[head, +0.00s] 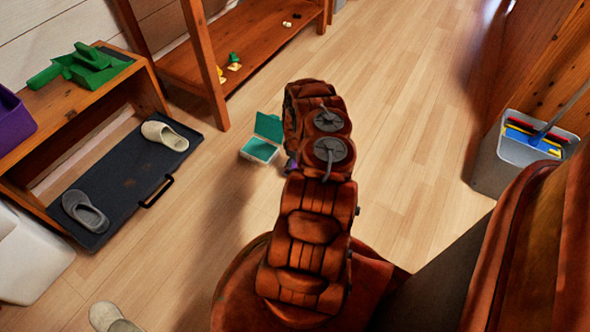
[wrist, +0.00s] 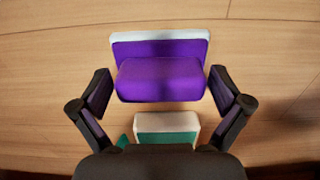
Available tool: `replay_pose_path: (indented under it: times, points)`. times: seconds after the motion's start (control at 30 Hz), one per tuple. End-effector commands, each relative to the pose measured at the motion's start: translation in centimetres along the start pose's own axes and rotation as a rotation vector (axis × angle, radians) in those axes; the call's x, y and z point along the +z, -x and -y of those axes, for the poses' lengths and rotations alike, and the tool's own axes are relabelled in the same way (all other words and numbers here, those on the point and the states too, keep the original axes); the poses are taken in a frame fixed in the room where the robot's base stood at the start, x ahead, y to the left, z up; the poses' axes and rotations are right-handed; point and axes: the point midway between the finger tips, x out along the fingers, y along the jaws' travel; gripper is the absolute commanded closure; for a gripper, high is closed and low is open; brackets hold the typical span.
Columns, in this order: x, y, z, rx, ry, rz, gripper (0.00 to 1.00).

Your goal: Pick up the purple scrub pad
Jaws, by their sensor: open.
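The purple scrub pad (wrist: 160,82) is in the middle of the wrist view, a bright purple block. Directly behind it is a purple panel with a white edge (wrist: 160,36); I cannot tell if the two are one piece. My gripper (wrist: 160,73) is open, with one dark finger on the left and one on the right of the pad. The fingers look close to its sides; contact cannot be made out. In the head view my arm hides the gripper, and only a small purple patch (head: 291,165) shows beside it on the floor.
A small teal-lidded open box (head: 262,149) stands on the floor left of my arm; a white and green shape (wrist: 166,127) shows below the pad. A black tray (head: 125,185) with slippers lies left. A grey bin (head: 503,168) stands right. Floor beyond my arm is clear.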

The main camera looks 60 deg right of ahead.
Motion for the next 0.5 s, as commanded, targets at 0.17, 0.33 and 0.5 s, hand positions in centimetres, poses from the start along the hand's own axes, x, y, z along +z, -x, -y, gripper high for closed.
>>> replay_pose_path:
  times: [0.17,0.33,0.5]
  points:
    - [-0.01,-0.03,-0.02,0.000,0.000,0.000,0.00]
    - [0.01,-0.04,0.01,0.000,0.000,0.000,0.14]
    - [0.02,-0.06,0.03,-0.001,0.000,0.001,0.31]
